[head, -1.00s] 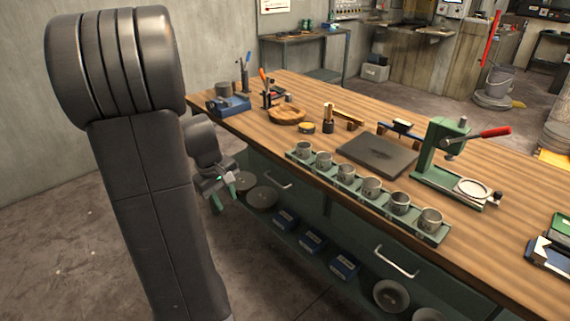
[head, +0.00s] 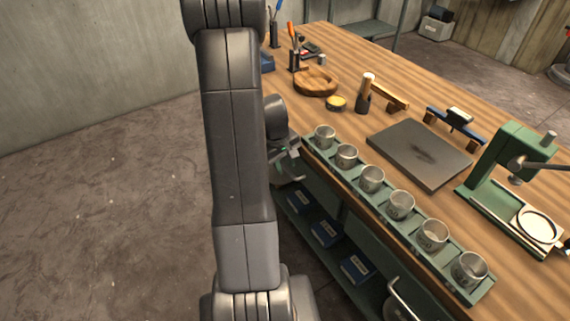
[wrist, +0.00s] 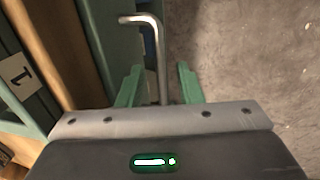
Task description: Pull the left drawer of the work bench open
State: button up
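The work bench (head: 345,50) has a wooden top and a green front. The left drawer's front is mostly hidden behind my arm in the head view. Its bent metal handle (wrist: 160,60) shows in the wrist view, beside the green front (wrist: 112,35). My gripper (wrist: 158,75) is open, with one green finger on each side of the handle bar and visible gaps to both. In the head view my gripper (head: 290,165) is at the bench's front edge, partly hidden by my arm. I cannot tell whether the drawer is slightly open.
A green tray of metal cups (head: 402,205) lines the bench's front edge, just above the gripper. Blue boxes (head: 326,232) stand on the lower shelf. The concrete floor (head: 90,220) left of the bench is clear.

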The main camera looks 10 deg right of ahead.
jog(key=shift+f, duration=0.3)
grip_shut()
jog(key=s+a+b, duration=0.3)
jog(key=s+a, duration=0.1)
jog(key=a, duration=0.8)
jog(key=s+a+b, duration=0.3)
jog(key=s+a, duration=0.1)
jog(key=a, duration=0.8)
jog(key=shift+s, duration=0.35)
jog(key=shift+r, duration=0.1)
grip_release()
